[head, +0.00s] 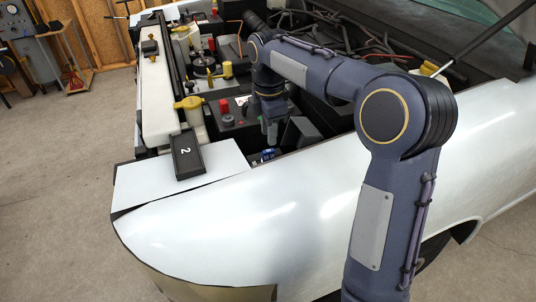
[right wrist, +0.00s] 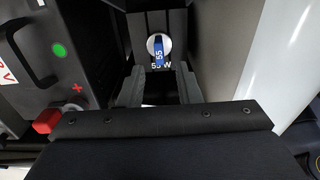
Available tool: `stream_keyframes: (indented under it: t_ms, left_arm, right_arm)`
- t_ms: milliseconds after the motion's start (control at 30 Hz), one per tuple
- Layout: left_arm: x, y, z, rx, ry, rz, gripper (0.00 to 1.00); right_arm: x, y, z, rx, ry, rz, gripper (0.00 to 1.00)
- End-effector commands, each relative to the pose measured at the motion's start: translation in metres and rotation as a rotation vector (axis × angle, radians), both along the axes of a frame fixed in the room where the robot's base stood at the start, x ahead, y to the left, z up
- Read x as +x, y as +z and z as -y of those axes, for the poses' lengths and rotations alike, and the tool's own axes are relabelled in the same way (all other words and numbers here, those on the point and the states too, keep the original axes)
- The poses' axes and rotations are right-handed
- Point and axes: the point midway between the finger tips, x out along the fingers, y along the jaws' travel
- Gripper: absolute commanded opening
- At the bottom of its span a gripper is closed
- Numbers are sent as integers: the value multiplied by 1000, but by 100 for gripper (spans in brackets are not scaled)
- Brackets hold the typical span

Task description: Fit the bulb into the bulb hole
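A round silver-grey piece with a blue bar marked 55, which looks like the bulb (right wrist: 159,45), shows in the right wrist view against a dark ribbed holder (right wrist: 146,22) lettered 55 W. A small blue and white piece (head: 267,154) shows below my gripper in the head view. My right gripper (right wrist: 160,78) points down into the engine bay, its two grey fingers apart and the bulb just past their tips. In the head view the right gripper (head: 270,132) hangs beside the battery. I cannot make out the bulb hole. My left gripper is not in view.
The black battery (head: 232,118) with a red terminal cap stands close to my right gripper. A black box marked 2 (head: 188,155) lies on the front panel. The pale fender (head: 250,205) borders the bay. Hoses and a yellow cap (head: 188,102) are nearby.

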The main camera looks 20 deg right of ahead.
Motion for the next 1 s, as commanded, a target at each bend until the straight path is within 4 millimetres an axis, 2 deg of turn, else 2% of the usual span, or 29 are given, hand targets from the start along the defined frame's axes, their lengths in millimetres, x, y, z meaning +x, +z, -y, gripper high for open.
stream_keyframes:
  t_ms: [33,167,400,833,1000]
  left_arm:
    - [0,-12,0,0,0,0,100]
    - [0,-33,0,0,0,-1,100]
    - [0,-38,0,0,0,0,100]
    - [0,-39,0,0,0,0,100]
    - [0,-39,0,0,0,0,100]
  right_arm:
    - [0,-15,0,0,0,0,31]
    - [0,-34,0,0,1,1,31]
    - [0,-52,0,0,0,0,31]
    - [0,-57,0,0,0,0,31]
    - [0,-57,0,0,0,0,20]
